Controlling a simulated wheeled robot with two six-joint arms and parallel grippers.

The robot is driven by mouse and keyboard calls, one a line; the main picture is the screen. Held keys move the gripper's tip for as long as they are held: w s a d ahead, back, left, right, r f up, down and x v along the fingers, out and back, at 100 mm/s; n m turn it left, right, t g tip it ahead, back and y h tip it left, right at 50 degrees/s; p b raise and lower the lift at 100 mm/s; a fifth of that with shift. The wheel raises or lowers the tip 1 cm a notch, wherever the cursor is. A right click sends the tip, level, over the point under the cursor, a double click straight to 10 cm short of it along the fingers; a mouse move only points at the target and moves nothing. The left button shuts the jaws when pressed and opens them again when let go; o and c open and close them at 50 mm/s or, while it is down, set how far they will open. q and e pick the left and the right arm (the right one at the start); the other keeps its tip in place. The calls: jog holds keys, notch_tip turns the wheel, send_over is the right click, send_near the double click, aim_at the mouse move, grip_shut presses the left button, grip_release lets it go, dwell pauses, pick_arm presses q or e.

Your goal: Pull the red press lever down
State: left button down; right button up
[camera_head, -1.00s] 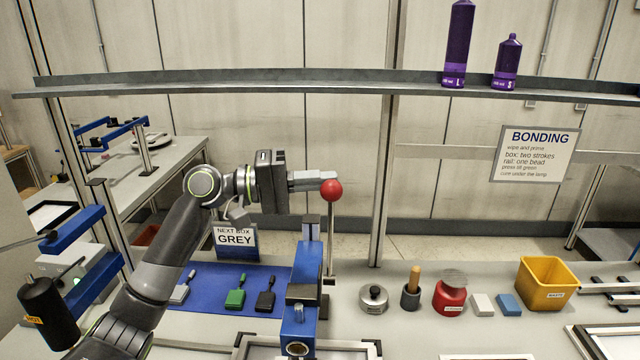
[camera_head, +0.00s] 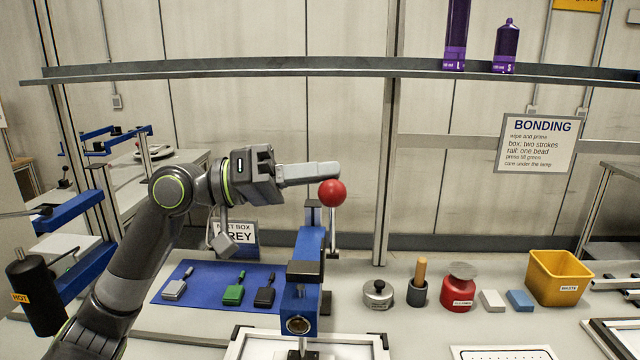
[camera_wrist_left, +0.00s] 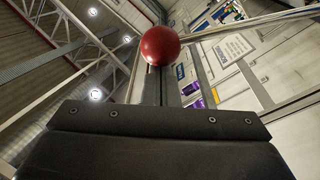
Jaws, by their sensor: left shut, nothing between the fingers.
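The red ball knob (camera_head: 332,193) tops the thin upright metal rod of the press lever (camera_head: 334,230), which stands at the blue press (camera_head: 305,270). My left gripper (camera_head: 338,170) is shut and empty, its fingertips at the upper side of the knob. From this view I cannot tell whether they touch it. My right gripper is not in view.
A blue mat (camera_head: 210,285) with small brushes lies left of the press. A metal tin (camera_head: 378,294), a red can (camera_head: 458,290) and a yellow waste bin (camera_head: 558,280) stand to the right. A shelf (camera_head: 300,67) crosses above.

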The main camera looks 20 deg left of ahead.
pick_arm(q)
jog(key=s+d+f+m+g+b, duration=0.1)
jog(key=s+d+f+m+b, duration=0.1)
jog(key=s+f+m+b, duration=0.5)
jog(key=s+m+b, duration=0.1)
jog(key=s+b, duration=0.1)
jog(key=b, duration=0.2)
jog(key=shift+d+f+m+h, duration=0.35)
jog(key=shift+f+m+h, duration=0.05)
jog(key=shift+f+b, duration=0.15)
jog(key=shift+b, duration=0.15)
